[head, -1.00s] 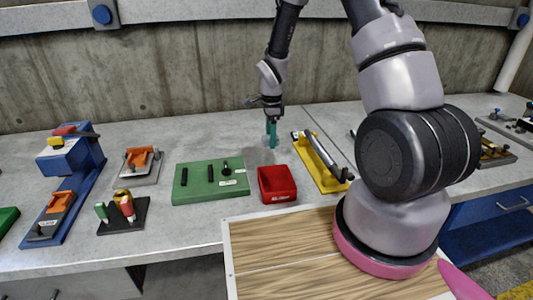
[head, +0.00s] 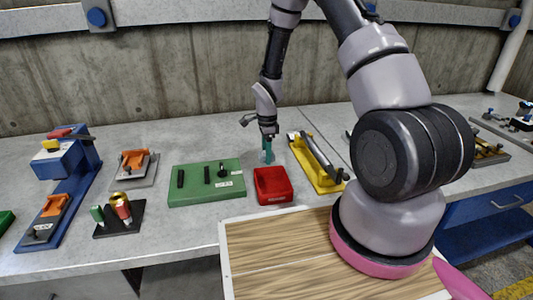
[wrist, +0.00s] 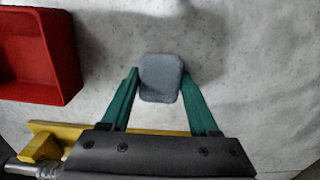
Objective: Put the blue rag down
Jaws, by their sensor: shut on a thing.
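The rag (wrist: 160,78) shows in the wrist view as a small, rounded, grey-blue pad. It sits between the two green fingers of my gripper (wrist: 159,74), which touch it on both sides. In the head view my gripper (head: 267,152) points down at the grey counter (head: 135,210), behind the red bin. The rag is very small and hard to make out there. It is at or just above the counter top; I cannot tell whether it touches.
The red bin (head: 272,184) stands just in front of my gripper. A green block (head: 207,182) lies left of it, and a yellow fixture (head: 317,165) with a dark bar lies to the right. Bare counter lies to the left behind the green block.

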